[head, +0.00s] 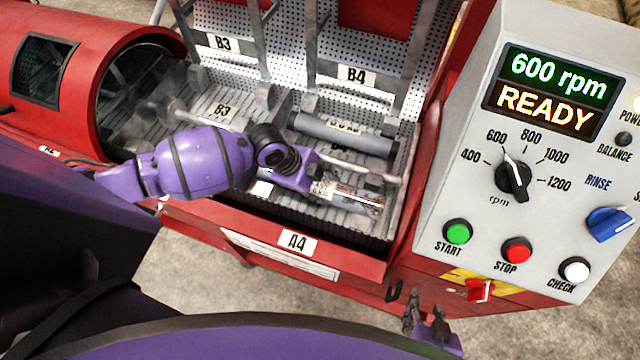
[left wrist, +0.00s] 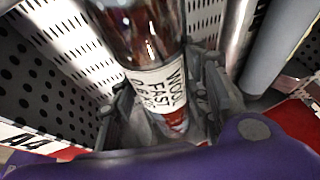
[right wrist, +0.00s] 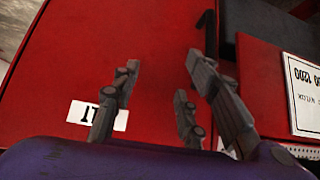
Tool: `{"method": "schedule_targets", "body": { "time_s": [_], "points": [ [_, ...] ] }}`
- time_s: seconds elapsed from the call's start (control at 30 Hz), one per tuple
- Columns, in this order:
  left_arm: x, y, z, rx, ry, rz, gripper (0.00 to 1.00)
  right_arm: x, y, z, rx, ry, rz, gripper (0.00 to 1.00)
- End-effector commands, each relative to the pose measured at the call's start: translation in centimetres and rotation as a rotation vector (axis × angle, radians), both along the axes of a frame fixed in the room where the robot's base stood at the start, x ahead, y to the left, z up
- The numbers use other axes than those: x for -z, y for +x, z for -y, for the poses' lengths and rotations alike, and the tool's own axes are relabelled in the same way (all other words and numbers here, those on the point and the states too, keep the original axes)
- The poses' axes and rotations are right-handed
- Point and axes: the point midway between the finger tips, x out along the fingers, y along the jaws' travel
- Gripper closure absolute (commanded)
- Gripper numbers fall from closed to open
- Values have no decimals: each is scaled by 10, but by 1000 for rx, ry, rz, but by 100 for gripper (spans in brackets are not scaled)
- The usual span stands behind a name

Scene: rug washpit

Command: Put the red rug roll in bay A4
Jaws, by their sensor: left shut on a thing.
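The red rug roll (left wrist: 150,35) is dark red and glossy, with a white label reading "WOOL FAST", in the left wrist view. My left gripper (left wrist: 160,100) is shut on it, one finger on each side. In the head view the roll (head: 358,196) shows partly beyond my left gripper (head: 318,187), low over the front right bay. Bay A4 has its tag (head: 297,243) on the red front edge below. I cannot tell whether the roll touches the bay floor. My right gripper (head: 427,322) is open and empty, outside the machine; its fingers (right wrist: 165,80) stand apart before a red panel.
A grey roll (head: 345,134) lies behind, below the B4 tag (head: 356,75). A pale roll (head: 187,116) lies in the B3 bay. Upright grey posts and perforated walls divide the bays. The control panel (head: 530,150) stands at right, showing 600 rpm and READY.

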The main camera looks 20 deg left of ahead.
Motion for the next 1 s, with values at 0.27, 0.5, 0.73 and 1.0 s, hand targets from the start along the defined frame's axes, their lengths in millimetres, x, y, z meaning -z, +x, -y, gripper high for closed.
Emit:
{"method": "schedule_targets", "body": {
  "time_s": [0.27, 0.5, 0.73, 1.0],
  "points": [
    [2, 0, 0, 0, 1, 0, 38, 1, -1, 5, -6, -10, -2, 60],
    [2, 0, 0, 0, 1, 0, 38, 1, -1, 5, -5, -10, -1, 60],
    [-11, -1, -6, 0, 2, 2, 38, -3, 3, 2, 1, -2, 6, 60],
    [-62, -12, -28, 1, 3, 3, 38, -6, 6, -4, 2, 8, 11, 60]
  ]
}}
